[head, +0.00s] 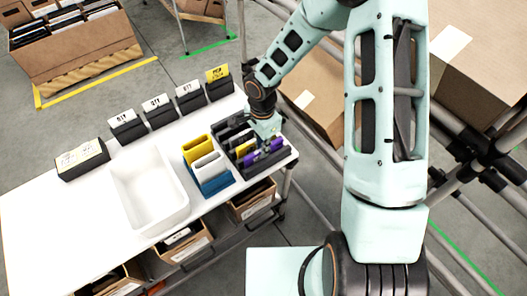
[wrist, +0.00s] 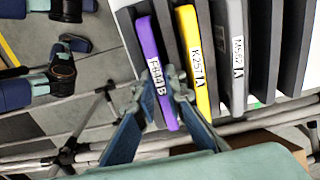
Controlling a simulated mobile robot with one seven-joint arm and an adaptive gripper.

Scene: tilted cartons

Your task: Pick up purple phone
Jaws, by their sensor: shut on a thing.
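The purple phone (wrist: 147,38) stands on edge in a slot of a dark rack (head: 223,130), with a white label on its narrow edge. In the head view its purple (head: 277,144) shows on both sides of my gripper (head: 266,137), which hides its middle. In the wrist view my gripper (wrist: 162,82) has one blue finger on each side of the phone, shut on it near the label. The phone still sits among its neighbours in the rack.
A yellow phone (wrist: 190,45) stands close beside the purple one, then grey and dark ones. Blue, white and yellow holders (head: 207,168) and a white bin (head: 150,190) share the white table (head: 60,220). Cartons (head: 318,100) and metal tubing stand right of the table.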

